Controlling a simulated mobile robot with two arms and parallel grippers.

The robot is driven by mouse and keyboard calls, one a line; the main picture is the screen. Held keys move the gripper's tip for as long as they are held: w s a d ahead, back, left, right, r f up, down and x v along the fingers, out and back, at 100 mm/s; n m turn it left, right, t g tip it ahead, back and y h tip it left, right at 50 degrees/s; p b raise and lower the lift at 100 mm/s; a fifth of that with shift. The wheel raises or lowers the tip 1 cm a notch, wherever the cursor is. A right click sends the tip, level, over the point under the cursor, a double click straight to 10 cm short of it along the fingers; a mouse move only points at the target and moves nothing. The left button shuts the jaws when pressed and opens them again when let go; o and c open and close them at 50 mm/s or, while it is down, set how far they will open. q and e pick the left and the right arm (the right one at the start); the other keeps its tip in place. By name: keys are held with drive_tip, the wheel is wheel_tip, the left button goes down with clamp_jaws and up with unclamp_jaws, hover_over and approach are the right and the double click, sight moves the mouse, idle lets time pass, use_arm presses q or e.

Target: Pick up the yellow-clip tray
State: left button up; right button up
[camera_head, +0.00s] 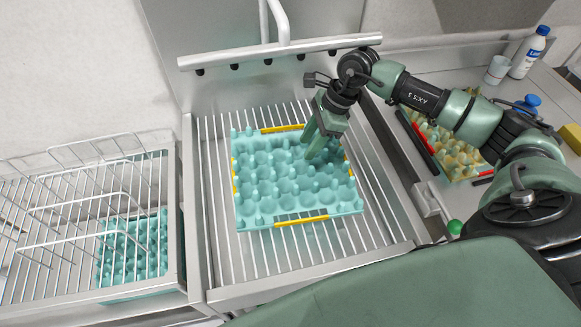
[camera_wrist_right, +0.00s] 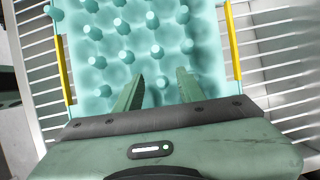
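The yellow-clip tray (camera_head: 292,183) is a teal egg tray with yellow clips along its edges. It lies on the wire rack in the middle of the head view and looks empty. In the right wrist view the tray (camera_wrist_right: 120,50) fills the upper middle, with a yellow clip on either side. My right gripper (camera_head: 314,150) is over the tray's far right part, pointing down. In the wrist view its two fingers (camera_wrist_right: 162,80) are apart with nothing between them. Whether the fingertips touch the tray, I cannot tell. My left gripper is not in view.
Another teal tray (camera_head: 133,250) sits under a wire basket (camera_head: 60,215) at the left. A metal spray bar (camera_head: 280,50) spans above the rack's (camera_head: 220,265) back. At right are a tray with red clips (camera_head: 419,140), a white bottle (camera_head: 529,52) and a cup (camera_head: 497,70).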

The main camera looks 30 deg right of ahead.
sight(289, 155)
drive_tip(key=a+p, duration=0.1)
drive_tip(key=w+a+p, duration=0.1)
drive_tip(key=a, duration=0.1)
drive_tip(key=shift+a, duration=0.3)
drive_tip(key=shift+p+x, duration=0.7)
drive_tip(key=shift+x, duration=0.45)
drive_tip(key=shift+f, duration=0.25)
drive_tip(key=shift+d+f, duration=0.1)
clamp_jaws()
